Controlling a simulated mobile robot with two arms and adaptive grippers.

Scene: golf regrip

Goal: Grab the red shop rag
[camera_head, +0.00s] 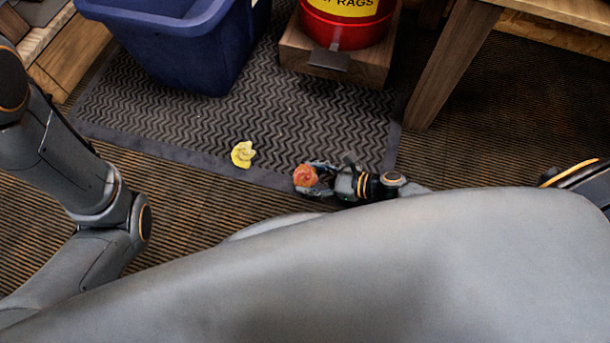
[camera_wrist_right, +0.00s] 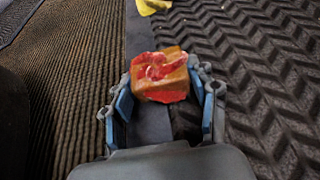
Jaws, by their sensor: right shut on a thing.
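The red shop rag (camera_head: 306,175) is a small crumpled red and orange-brown bundle near the front edge of the dark mat. My right gripper (camera_head: 318,178) is shut on it from the right. In the right wrist view the rag (camera_wrist_right: 160,75) sits between the two fingertips of the right gripper (camera_wrist_right: 162,92), with a finger at each side. I cannot tell whether the rag touches the mat. My left arm shows at the left of the head view, but its gripper is not in view.
A yellow crumpled cloth (camera_head: 242,154) lies on the mat (camera_head: 200,128) left of the rag. A blue bin (camera_head: 185,50) stands behind on the mat. A red rag can (camera_head: 345,25) sits on a wooden block (camera_head: 372,66). A wooden table leg (camera_head: 450,65) stands at right.

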